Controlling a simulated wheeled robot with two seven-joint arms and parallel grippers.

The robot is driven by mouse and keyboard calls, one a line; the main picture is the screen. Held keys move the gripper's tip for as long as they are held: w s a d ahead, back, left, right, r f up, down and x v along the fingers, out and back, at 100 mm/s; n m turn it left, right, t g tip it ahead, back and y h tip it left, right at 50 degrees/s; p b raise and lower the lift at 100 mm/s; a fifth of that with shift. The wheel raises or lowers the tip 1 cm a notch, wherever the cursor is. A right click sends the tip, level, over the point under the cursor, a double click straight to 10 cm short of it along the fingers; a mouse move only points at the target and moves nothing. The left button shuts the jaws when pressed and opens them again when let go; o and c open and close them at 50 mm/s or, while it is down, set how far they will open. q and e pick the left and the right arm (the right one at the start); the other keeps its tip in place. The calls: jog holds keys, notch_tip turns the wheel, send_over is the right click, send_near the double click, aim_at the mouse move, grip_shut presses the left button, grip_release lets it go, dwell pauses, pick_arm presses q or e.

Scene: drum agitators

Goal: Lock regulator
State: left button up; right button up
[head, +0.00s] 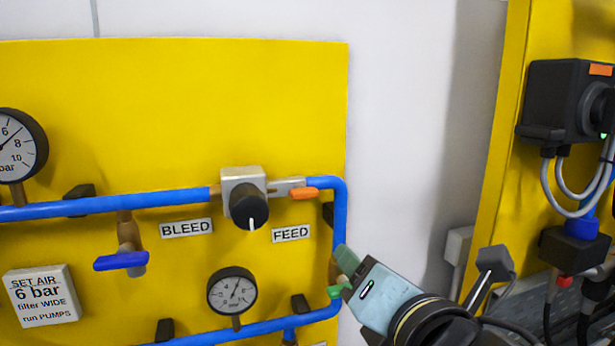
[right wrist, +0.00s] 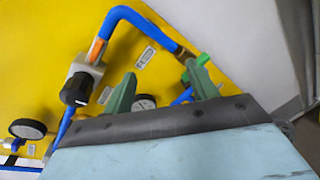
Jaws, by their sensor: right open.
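The regulator (head: 243,190) is a silver block with a round black knob (head: 249,207) on the blue pipe of the yellow panel. The knob's white mark points down. A small orange piece (head: 303,194) sits on a metal fitting just right of it. In the right wrist view the regulator's knob (right wrist: 76,89) is at the left, with the orange piece (right wrist: 97,49) above it. My right gripper (head: 343,271) is below and right of the regulator, apart from it. Its two green fingers (right wrist: 162,88) are spread with nothing held between them. My left gripper is not in view.
A bright green handle (head: 336,292) is close by my right gripper. A small gauge (head: 232,291) is below the regulator, and a larger one (head: 17,146) is at the left. A black device with cables (head: 561,103) is at the right.

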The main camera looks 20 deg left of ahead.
aim_at(306, 192)
jog(key=s+a+r+n+t+y, duration=0.1)
jog(key=s+a+r+n+y, duration=0.1)
jog(key=s+r+n, duration=0.55)
jog(key=shift+n, duration=0.65)
jog(key=p+x, duration=0.2)
jog(key=x, duration=0.5)
jog(key=p+x, duration=0.1)
jog(key=x, duration=0.6)
jog(key=shift+w+d+p, duration=0.2)
jog(key=shift+d+p, duration=0.05)
jog(key=shift+p, duration=0.15)
jog(key=c, duration=1)
